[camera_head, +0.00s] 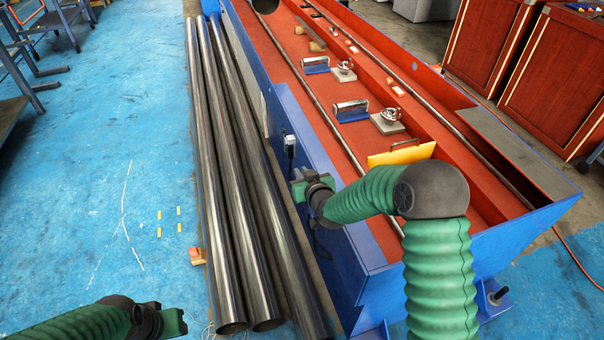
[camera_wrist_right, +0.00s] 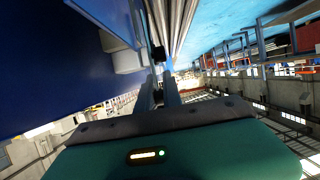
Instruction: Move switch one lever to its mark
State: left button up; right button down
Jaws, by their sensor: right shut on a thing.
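A small switch box (camera_head: 290,146) with a dark top sits on the blue side wall of the long machine. In the right wrist view a pale box (camera_wrist_right: 121,54) sticks out from the blue wall, with a small dark lever end (camera_wrist_right: 158,53) beside it at the fingertips. My right gripper (camera_head: 296,186) is at the wall, just below the switch box in the head view. Its fingers (camera_wrist_right: 164,78) are shut on the lever, mostly hiding it. I cannot make out the mark. My left gripper (camera_head: 178,321) is low at the left, away from the machine; its fingers are unclear.
Long steel tubes (camera_head: 228,180) lie on the floor beside the machine (camera_head: 345,235). The machine's red trough holds metal blocks and a yellow plate (camera_head: 402,155). Wooden cabinets (camera_head: 497,45) stand at the right. The blue floor (camera_head: 100,160) at the left is mostly clear.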

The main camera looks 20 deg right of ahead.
jog(key=shift+w+f+g+p, duration=0.3)
jog(key=shift+f+g+p, duration=0.15)
jog(key=shift+g+p, duration=1.35)
jog(key=shift+w+f+g+p, duration=0.4)
jog(key=shift+g+p, duration=0.75)
jog(key=shift+p, duration=1.3)
jog(key=shift+w+f+g+p, duration=0.25)
jog(key=shift+f+g+p, duration=0.25)
jog(key=shift+g+p, duration=1.3)
jog(key=shift+t+p, duration=0.35)
jog(key=c, duration=1.5)
grip_release()
jog(key=shift+f, duration=0.15)
